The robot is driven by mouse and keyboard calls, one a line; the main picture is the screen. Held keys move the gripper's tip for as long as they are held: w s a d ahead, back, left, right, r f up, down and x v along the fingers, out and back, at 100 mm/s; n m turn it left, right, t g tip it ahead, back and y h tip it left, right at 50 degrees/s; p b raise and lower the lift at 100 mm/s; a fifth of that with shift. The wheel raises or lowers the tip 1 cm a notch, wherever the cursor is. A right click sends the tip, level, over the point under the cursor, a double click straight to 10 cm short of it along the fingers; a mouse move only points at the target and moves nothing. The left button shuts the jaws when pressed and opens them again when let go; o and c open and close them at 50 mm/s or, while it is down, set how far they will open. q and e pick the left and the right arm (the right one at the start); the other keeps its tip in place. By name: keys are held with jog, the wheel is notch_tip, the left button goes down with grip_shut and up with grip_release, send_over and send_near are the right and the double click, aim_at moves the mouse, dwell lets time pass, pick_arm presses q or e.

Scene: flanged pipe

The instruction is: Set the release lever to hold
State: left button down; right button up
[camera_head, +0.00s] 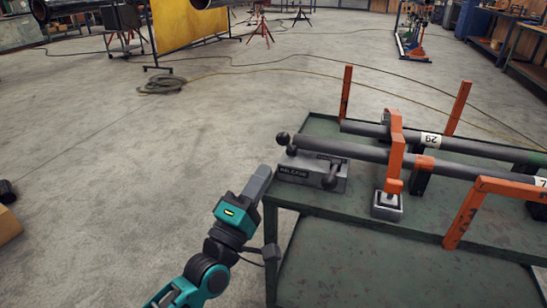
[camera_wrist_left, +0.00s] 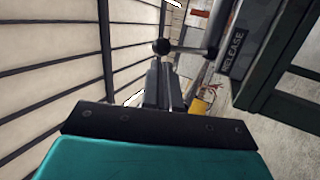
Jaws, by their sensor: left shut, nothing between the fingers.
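A grey box (camera_head: 305,172) marked RELEASE stands at the near left corner of the green table; its lettered face also shows in the left wrist view (camera_wrist_left: 233,50). A dark ball knob (camera_head: 283,138) on a short rod sticks out past the box's far left end. In the left wrist view this knob (camera_wrist_left: 161,46) lies just beyond my fingertips, its rod running right to the box. Another dark knob (camera_head: 329,182) shows at the box's right front. My left gripper (camera_head: 263,172) is shut and empty, left of the box; whether it touches the knob is unclear. My right gripper is out of view.
Pipes (camera_head: 365,150) lie across orange supports on the green table (camera_head: 310,208). An orange clamp (camera_head: 394,150) and upright orange posts (camera_head: 346,92) stand right of the box. The concrete floor (camera_head: 110,160) left of the table is open, with a coiled cable (camera_head: 162,84) farther back.

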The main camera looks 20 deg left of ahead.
aim_at(280, 144)
pick_arm(q)
jog(key=x, duration=0.5)
jog(key=shift+w, duration=0.2)
jog(key=shift+r, duration=0.1)
